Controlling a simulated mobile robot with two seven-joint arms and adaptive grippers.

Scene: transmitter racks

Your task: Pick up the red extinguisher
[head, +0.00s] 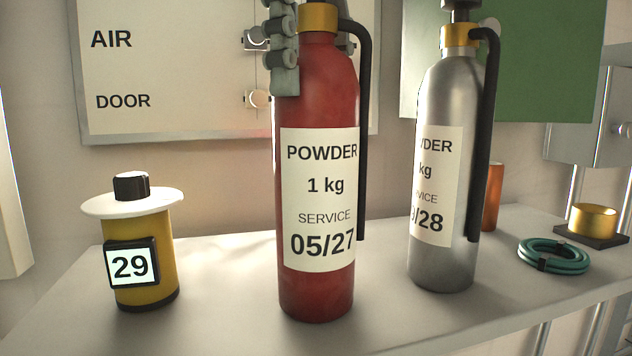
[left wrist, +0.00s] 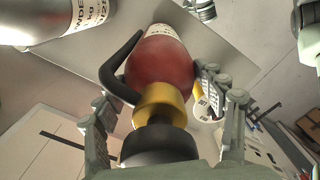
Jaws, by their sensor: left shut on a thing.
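The red extinguisher (head: 318,200) stands upright at the middle of the shelf in the head view, with a gold collar, a black hose on its right and a label reading POWDER 1 kg, SERVICE 05/27. My left gripper (head: 298,45) is shut on it at the neck, with grey finger links on the left side of the collar. In the left wrist view the red body (left wrist: 160,63) and gold collar lie between the two fingers (left wrist: 155,105). The base looks to be at shelf level; I cannot tell whether it touches.
A silver extinguisher (head: 445,110) stands close on the right, with an orange cylinder (head: 493,195) behind it. A yellow canister marked 29 (head: 146,285) stands left. A green coil (head: 553,256) and gold cylinder (head: 592,219) are far right. The shelf front (head: 225,310) is clear.

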